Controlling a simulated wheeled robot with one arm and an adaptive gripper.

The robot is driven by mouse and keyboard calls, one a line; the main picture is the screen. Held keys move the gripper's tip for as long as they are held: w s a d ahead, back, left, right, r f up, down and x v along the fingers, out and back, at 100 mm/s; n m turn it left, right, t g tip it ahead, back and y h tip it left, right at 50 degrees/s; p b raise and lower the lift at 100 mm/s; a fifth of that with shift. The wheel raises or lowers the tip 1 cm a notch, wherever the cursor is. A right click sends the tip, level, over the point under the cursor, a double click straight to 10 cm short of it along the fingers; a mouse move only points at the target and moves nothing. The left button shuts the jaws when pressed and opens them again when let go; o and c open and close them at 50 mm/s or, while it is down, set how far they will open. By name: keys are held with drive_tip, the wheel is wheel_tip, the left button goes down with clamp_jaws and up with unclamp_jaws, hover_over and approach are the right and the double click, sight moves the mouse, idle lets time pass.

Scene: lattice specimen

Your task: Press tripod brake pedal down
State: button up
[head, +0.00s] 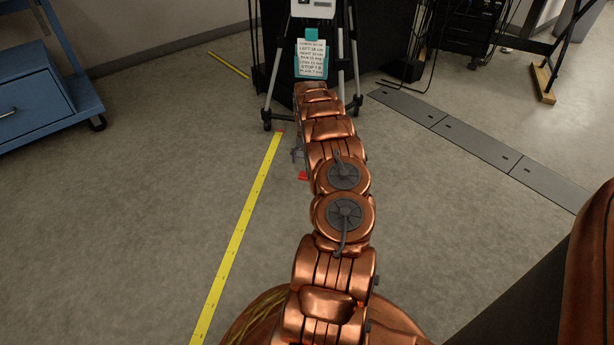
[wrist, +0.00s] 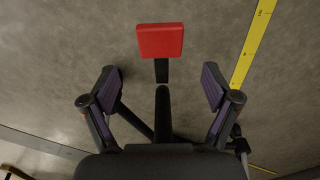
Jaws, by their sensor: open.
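The red brake pedal (wrist: 160,41) shows in the wrist view as a flat square pad on a dark bar, just ahead of the fingertips and centred between them. In the head view only a small red part of it (head: 303,175) shows at the left side of my copper arm. My gripper (wrist: 160,73) is open, with its two purple-padded fingers spread on either side of the pedal's bar. No contact with the pad is visible. The tripod (head: 271,88) stands at the far end of my arm, its lower middle hidden by the arm.
A sign card (head: 312,60) hangs on the tripod. A yellow tape measure (head: 237,236) lies on the floor left of my arm. A blue cabinet (head: 45,95) stands at the left. A grey floor strip (head: 470,145) runs at the right. Floor on both sides is mostly clear.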

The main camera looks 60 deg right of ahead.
wheel_tip(320, 180, down, 6)
drive_tip(key=b, duration=0.2)
drive_tip(key=shift+f+b, duration=0.25)
drive_tip(key=shift+b, duration=0.15)
clamp_jaws()
idle(0.5)
